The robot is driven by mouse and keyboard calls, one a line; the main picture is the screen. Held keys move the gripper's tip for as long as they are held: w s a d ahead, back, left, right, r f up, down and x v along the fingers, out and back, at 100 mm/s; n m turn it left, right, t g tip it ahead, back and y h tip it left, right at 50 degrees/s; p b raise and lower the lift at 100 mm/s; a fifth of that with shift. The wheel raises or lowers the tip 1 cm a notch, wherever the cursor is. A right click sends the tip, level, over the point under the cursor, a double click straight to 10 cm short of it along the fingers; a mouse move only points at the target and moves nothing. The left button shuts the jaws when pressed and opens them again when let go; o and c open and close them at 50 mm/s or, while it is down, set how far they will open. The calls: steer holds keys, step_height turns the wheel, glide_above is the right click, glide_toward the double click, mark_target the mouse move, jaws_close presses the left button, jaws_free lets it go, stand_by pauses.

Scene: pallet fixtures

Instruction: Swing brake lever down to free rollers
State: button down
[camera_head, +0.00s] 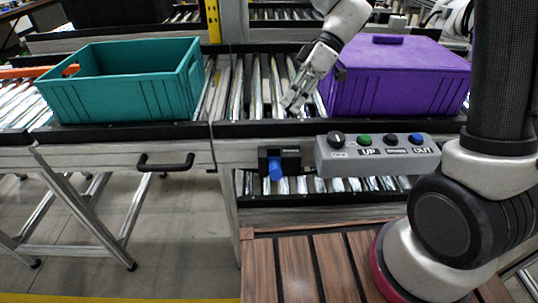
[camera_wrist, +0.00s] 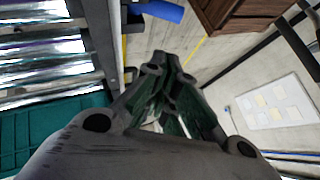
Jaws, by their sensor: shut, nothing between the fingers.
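A black block (camera_head: 287,158) on the front rail of the conveyor carries a short blue lever grip (camera_head: 275,168) that points down and toward me. The blue grip also shows at the top of the wrist view (camera_wrist: 165,10), beyond my fingertips. A black bar handle (camera_head: 165,163) sits on the left frame's front; I cannot tell for certain which of the two is the brake lever. My gripper (camera_head: 293,102) is shut and empty above the rollers (camera_head: 262,85), left of the purple crate. In the wrist view its fingers (camera_wrist: 165,62) come together, apart from the blue grip.
A teal crate (camera_head: 120,98) stands on the left rollers. A purple lidded crate (camera_head: 392,85) stands close right of my gripper. A grey button box (camera_head: 375,155) projects from the rail beside the black block. The floor (camera_head: 185,235) below the left frame is open.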

steer(key=shift+a+f, duration=0.1)
steer(key=shift+a, duration=0.1)
glide_above(273, 163)
steer(key=w, duration=0.1)
steer(key=f, duration=0.7)
steer(key=shift+w+a+f, duration=0.15)
steer(key=shift+a+f, duration=0.2)
steer(key=shift+a, duration=0.05)
steer(key=shift+s+d+f, duration=0.2)
steer(key=shift+s+f, duration=0.05)
steer(key=shift+f, duration=0.25)
steer(key=shift+s+d+f, duration=0.15)
steer(key=shift+s+f, duration=0.1)
steer(key=shift+f, duration=0.25)
steer(key=shift+s+f, duration=0.3)
steer(key=shift+f, duration=0.2)
